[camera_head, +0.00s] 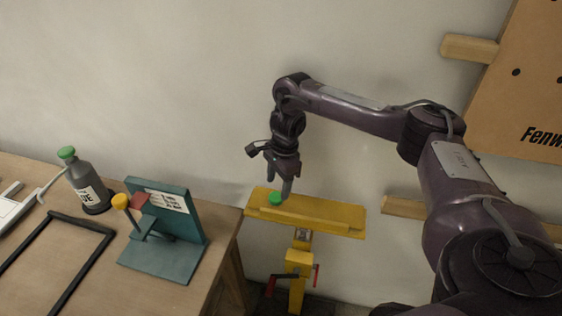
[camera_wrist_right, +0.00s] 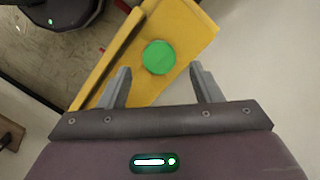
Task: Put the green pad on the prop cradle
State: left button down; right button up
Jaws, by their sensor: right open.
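The green pad (camera_head: 275,198) is a small round disc resting on the yellow prop cradle (camera_head: 325,219), toward its left end in the head view. In the right wrist view the green pad (camera_wrist_right: 159,57) lies flat on the yellow surface of the cradle (camera_wrist_right: 190,27). My right gripper (camera_head: 286,194) is over the cradle, close to the pad. In the wrist view its two fingers (camera_wrist_right: 163,85) are spread apart, and the pad shows beyond and between them, untouched. My left gripper is not in view.
A wooden table (camera_head: 105,285) at left holds a grey bottle with a green cap (camera_head: 84,181), a teal stand (camera_head: 170,230) and a black frame (camera_head: 62,262). A brown board (camera_head: 525,100) is at the upper right. The cradle stands on a yellow post (camera_head: 297,285) near the wall.

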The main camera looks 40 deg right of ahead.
notch_tip(320, 180, up, 8)
jog(key=d+p, duration=0.1)
jog(key=p, duration=0.1)
jog(key=shift+d+r, duration=0.15)
jog(key=shift+r, duration=0.1)
jog(key=shift+s+f, duration=0.1)
jog(key=shift+s, duration=0.05)
